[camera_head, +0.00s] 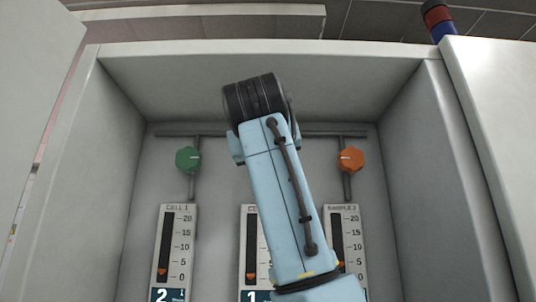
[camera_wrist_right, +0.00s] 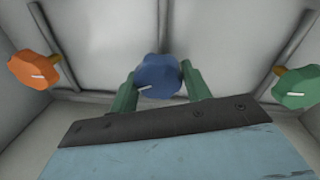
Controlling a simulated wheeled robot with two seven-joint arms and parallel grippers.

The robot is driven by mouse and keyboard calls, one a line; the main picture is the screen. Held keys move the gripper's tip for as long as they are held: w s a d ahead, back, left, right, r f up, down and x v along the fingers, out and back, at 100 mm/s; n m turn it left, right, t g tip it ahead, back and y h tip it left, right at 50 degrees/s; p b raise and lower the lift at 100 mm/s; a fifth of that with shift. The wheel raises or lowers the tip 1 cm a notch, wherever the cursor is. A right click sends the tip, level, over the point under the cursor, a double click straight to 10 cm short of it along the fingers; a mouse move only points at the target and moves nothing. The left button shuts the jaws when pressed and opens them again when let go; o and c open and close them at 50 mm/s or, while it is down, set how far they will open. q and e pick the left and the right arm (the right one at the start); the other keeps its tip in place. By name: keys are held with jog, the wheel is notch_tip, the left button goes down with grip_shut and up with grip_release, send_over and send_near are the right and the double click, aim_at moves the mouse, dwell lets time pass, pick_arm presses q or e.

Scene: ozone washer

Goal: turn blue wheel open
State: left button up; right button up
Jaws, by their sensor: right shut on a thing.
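The blue wheel (camera_wrist_right: 158,77) shows in the right wrist view, with a white mark on its face slanting near its lower edge. My right gripper (camera_wrist_right: 156,84) has its two green fingers on either side of the wheel and is shut on it. In the head view my right arm (camera_head: 277,190) reaches up into the cabinet and hides the blue wheel and the gripper's fingertips. My left gripper is not in view.
A green wheel (camera_head: 188,159) is on the left and an orange wheel (camera_head: 351,160) on the right of the cabinet's back wall. Gauges, such as the left one (camera_head: 174,250), sit below. The cabinet's side walls (camera_head: 447,180) enclose the arm.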

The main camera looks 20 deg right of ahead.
jog(key=m+p, duration=0.1)
jog(key=m, duration=0.3)
jog(key=shift+m+g, duration=0.3)
jog(key=shift+m, duration=0.1)
jog(key=shift+f, duration=0.1)
dwell(0.4)
jog(key=o, duration=1)
jog(key=shift+d, duration=0.1)
jog(key=shift+c, duration=0.2)
jog(key=b+v, duration=0.4)
jog(key=v, duration=0.9)
jog(key=shift+s, duration=0.25)
